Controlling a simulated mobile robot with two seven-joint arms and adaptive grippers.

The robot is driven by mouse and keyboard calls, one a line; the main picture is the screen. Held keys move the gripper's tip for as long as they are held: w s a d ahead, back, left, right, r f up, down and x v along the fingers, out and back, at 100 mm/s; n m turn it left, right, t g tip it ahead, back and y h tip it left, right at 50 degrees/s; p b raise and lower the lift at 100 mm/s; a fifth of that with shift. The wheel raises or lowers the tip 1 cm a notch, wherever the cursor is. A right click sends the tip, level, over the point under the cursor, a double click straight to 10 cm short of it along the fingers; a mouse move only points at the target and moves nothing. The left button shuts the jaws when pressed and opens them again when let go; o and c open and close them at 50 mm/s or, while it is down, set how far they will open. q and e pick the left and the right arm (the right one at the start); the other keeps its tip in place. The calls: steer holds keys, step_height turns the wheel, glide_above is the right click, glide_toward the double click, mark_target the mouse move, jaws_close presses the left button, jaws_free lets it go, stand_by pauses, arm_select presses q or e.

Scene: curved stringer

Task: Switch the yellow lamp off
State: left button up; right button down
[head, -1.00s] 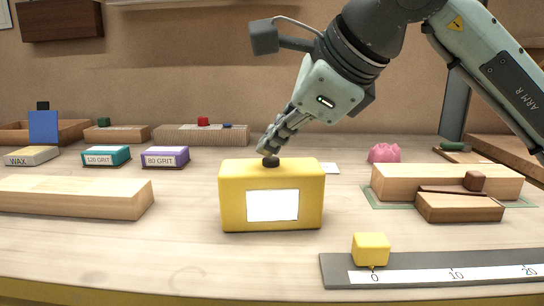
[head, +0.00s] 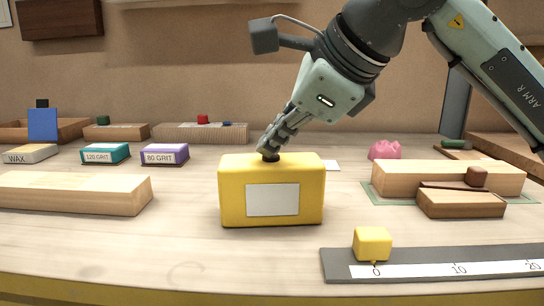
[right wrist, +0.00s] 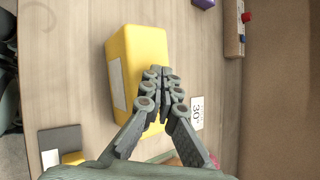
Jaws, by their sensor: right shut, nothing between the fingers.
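The yellow lamp (head: 235,190) is a box standing on the workbench in the middle of the head view. Its front panel is a dull pale grey. A dark button (head: 269,157) on its top is partly covered by my right gripper (head: 267,148). The gripper is shut and empty, and its fingertips are at the button, seemingly touching it. In the right wrist view the closed fingertips (right wrist: 162,72) lie over the lamp's top (right wrist: 147,50), and the button is hidden beneath them. My left gripper is not in view.
A long wood block (head: 70,192) lies left of the lamp, with sandpaper boxes (head: 164,154) behind it. A wood block (head: 440,179) and a brown tool (head: 460,204) lie to the right. A ruler (head: 430,268) with a yellow cube (head: 372,243) is in front.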

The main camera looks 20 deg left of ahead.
stand_by(0.4)
steer(key=shift+r, duration=0.5)
step_height(320, 180, up, 6)
steer(key=p, duration=0.4)
stand_by(0.5)
